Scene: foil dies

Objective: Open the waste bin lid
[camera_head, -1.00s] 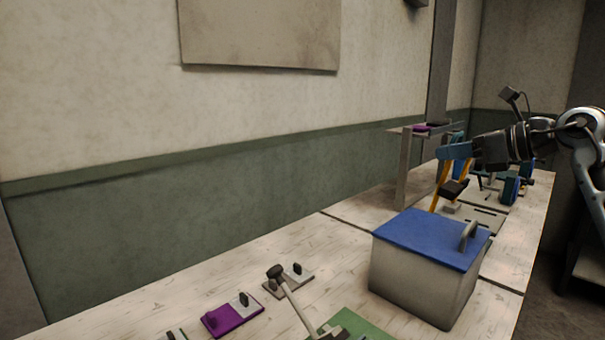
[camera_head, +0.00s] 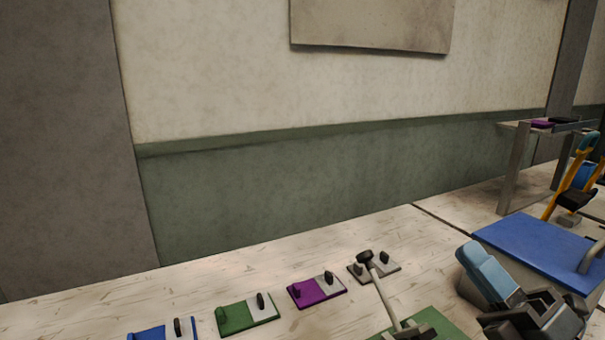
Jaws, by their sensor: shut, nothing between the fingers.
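The waste bin is a pale box with a flat blue lid (camera_head: 535,245) and a grey handle (camera_head: 592,256) on top. It stands at the right of the head view, cut off by the picture edge. The lid lies flat and closed. My gripper (camera_head: 476,262) has light blue fingers and a dark body. It is shut and empty. It appears in front of the lid's left part, left of the handle, and hides the bin's front. I cannot tell whether it touches the bin.
Purple (camera_head: 317,291), green (camera_head: 248,313) and blue (camera_head: 160,332) plates with black knobs lie along the bench. Behind the bin are a metal stand (camera_head: 515,170) and a yellow-handled device (camera_head: 563,190).

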